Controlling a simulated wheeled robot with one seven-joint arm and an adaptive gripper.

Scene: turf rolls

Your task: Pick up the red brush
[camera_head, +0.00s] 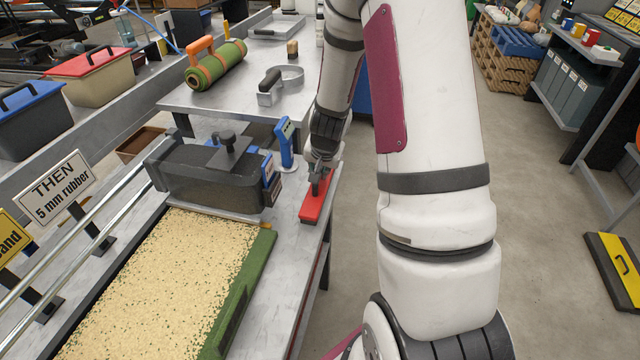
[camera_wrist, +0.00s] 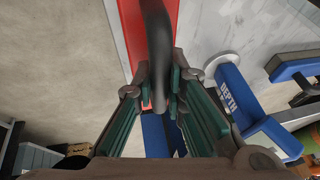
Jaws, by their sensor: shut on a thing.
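The red brush (camera_head: 314,208) is a long red block with a dark curved handle, at the right edge of the workbench in the head view. In the wrist view its red block (camera_wrist: 131,35) runs behind the black handle (camera_wrist: 157,45). My gripper (camera_head: 320,178) is above the brush, pointing down. In the wrist view my gripper (camera_wrist: 158,78) has its two fingers on either side of the handle, shut on it. The brush appears to be at the bench surface; I cannot tell if it is touching. The fingers hide part of the handle.
A blue depth gauge (camera_head: 285,143) stands close to the left of my gripper and also shows in the wrist view (camera_wrist: 232,90). A dark hopper box (camera_head: 205,175) sits on the sand-filled turf tray (camera_head: 247,285).

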